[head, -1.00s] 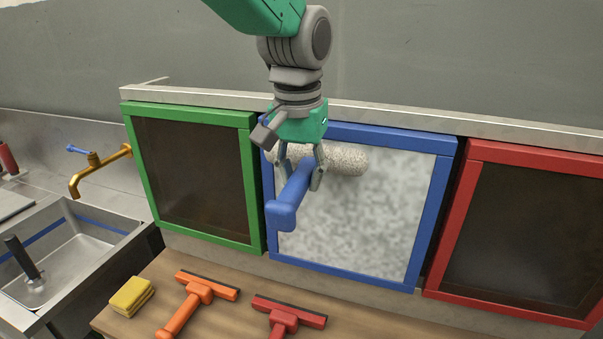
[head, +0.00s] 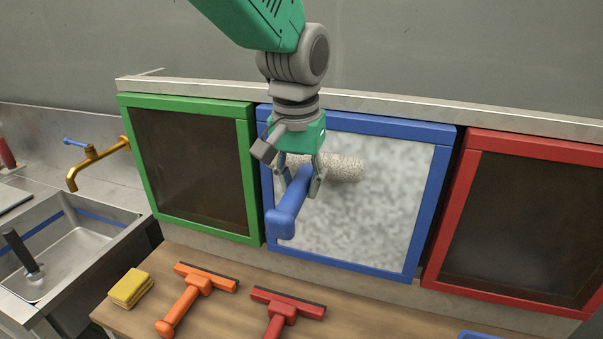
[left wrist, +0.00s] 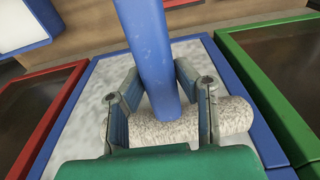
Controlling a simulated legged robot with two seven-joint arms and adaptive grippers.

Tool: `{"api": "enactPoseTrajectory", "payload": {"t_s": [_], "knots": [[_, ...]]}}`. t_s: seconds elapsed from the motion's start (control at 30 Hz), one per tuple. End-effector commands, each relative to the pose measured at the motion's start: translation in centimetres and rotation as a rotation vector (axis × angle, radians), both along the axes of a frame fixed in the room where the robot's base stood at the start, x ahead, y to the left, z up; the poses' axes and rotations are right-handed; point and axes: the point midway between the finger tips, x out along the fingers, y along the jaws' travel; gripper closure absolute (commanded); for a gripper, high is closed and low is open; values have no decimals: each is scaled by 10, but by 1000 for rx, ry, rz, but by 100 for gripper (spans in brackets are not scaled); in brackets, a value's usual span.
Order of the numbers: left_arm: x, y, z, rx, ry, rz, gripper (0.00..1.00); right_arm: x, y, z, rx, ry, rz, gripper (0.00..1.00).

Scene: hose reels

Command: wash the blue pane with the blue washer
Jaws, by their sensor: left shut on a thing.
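My left gripper (head: 302,180) is shut on the blue handle of the blue washer (head: 289,208). The washer's fluffy pale roller (head: 342,167) lies along the upper part of the blue-framed pane and seems to touch it. The blue pane (head: 370,215) is covered in a whitish, mottled film across its visible face. In the left wrist view, the gripper (left wrist: 160,100) has a finger on each side of the blue handle (left wrist: 147,45), with the roller (left wrist: 190,124) across the pane (left wrist: 95,100). The right gripper is not in view.
A green-framed pane (head: 192,165) and a red-framed pane (head: 520,225) stand either side, both dark. On the wooden table (head: 240,317) lie a yellow sponge (head: 130,287), an orange squeegee (head: 193,295) and a red squeegee (head: 285,308). A sink (head: 75,245) with a brass tap is at left.

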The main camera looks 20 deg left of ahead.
Motion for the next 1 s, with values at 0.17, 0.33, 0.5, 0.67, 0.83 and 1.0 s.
{"api": "enactPoseTrajectory", "payload": {"t_s": [0.17,0.33,0.5,0.67,0.83,1.0], "knots": [[0,0,-6,0,-2,0,100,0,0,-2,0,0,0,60],[-1,0,-5,0,-2,0,100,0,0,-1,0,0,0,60],[-10,0,-5,0,-1,0,100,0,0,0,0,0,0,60],[-27,1,-4,0,-1,0,100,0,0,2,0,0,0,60],[-43,2,-4,0,-1,0,100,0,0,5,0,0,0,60],[-60,2,-4,0,-1,0,100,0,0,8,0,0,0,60]]}}
